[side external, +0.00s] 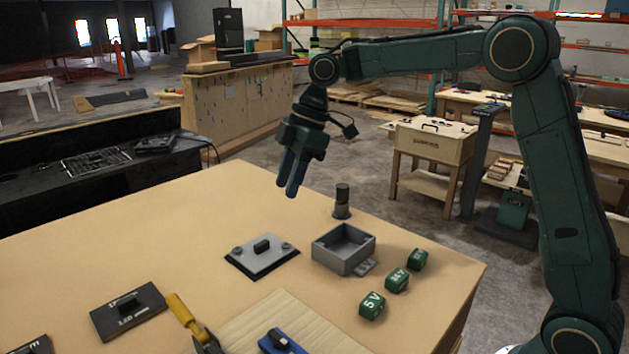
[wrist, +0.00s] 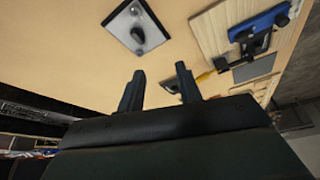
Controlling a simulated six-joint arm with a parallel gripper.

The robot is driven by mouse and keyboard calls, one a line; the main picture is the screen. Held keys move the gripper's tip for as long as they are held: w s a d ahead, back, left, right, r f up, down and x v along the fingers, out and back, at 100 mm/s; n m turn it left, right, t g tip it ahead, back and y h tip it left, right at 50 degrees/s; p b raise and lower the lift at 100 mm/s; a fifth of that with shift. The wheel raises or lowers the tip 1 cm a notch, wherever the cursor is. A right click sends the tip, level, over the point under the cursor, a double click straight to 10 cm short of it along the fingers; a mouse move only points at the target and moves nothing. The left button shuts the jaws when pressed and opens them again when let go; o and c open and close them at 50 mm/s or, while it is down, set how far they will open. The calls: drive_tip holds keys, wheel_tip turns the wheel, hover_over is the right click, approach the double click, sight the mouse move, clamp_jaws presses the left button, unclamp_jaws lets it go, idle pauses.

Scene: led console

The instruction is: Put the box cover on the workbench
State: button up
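The box cover (side external: 278,256), a flat grey plate with a black knob and a dark edge, lies on the workbench (side external: 150,235) near its middle. It also shows at the top of the wrist view (wrist: 122,27). The open grey box (side external: 335,260) stands just right of it, with its top uncovered and a small tab at its side. My gripper (side external: 287,190) hangs in the air above the bench's far side, higher than the cover and apart from it. In the wrist view its two fingers (wrist: 160,73) are spread with nothing between them.
Several green blocks (side external: 397,281) stand right of the box, and a dark cylinder (side external: 342,201) stands behind it. In front lie a wooden board (side external: 262,318), a blue tool (side external: 281,344), a yellow-handled tool (side external: 184,312) and a dark plate (side external: 128,311). The bench's left side is clear.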

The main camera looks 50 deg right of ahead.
drive_tip(key=s+r+m+t, duration=0.1)
drive_tip(key=s+r+m, duration=0.3)
drive_tip(key=s, duration=0.4)
drive_tip(key=s+d+f+m+t+h, duration=0.1)
drive_tip(key=s+d+m, duration=0.1)
drive_tip(key=s, duration=0.5)
drive_tip(key=s+d+f+m+t+h, duration=0.1)
drive_tip(key=s+m, duration=0.3)
drive_tip(key=s, duration=0.4)
drive_tip(key=s+d+f+m+t+h, duration=0.1)
drive_tip(key=s+d+f+m+h, duration=0.1)
drive_tip(key=s, duration=0.5)
drive_tip(key=shift+s+d+f+m, duration=0.2)
drive_tip(key=shift+s+d+m, duration=0.2)
drive_tip(key=shift+d+m, duration=0.5)
